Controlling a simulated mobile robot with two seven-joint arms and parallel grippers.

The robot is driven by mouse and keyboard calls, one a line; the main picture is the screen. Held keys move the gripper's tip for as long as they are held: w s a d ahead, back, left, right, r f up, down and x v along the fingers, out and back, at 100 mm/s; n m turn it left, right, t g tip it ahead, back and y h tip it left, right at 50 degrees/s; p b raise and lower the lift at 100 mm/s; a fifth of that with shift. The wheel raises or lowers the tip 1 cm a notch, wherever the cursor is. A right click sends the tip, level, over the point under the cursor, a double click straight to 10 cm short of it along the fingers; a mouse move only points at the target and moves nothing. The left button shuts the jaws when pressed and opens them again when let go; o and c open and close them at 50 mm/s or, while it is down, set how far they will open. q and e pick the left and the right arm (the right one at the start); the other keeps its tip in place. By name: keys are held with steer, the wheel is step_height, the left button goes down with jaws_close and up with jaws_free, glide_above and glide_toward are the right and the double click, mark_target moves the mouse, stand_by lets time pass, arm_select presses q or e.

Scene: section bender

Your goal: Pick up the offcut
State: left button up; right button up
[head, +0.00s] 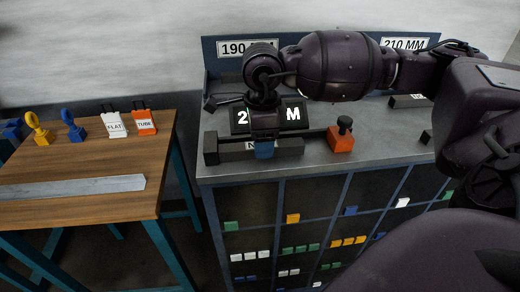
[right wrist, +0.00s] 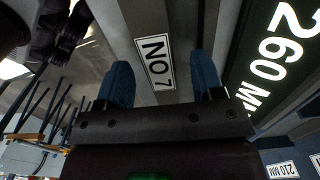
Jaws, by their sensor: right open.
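No piece in view is plainly marked as the offcut. A dark grey bar (head: 225,152) with a white label lies on the grey bench top in the head view, below the big black sign. In the right wrist view a grey strip with a "NO 7" label (right wrist: 155,62) runs between my fingers. My right gripper (head: 264,150) points down at the bar and hides its middle. Its blue fingers (right wrist: 162,82) are open, one each side of the label; contact cannot be told. A long flat grey piece (head: 70,188) lies on the wooden table. My left gripper is not in view.
An orange block with a black knob (head: 341,136) stands close right of the bar. The wooden table (head: 90,155) holds yellow and blue ring-topped pieces and the FLAT and TUBE tags (head: 146,122).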

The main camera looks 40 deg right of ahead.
step_height(320, 180, down, 2)
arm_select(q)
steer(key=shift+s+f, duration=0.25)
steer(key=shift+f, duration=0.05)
arm_select(e)
steer(key=shift+r, duration=0.1)
jaws_close()
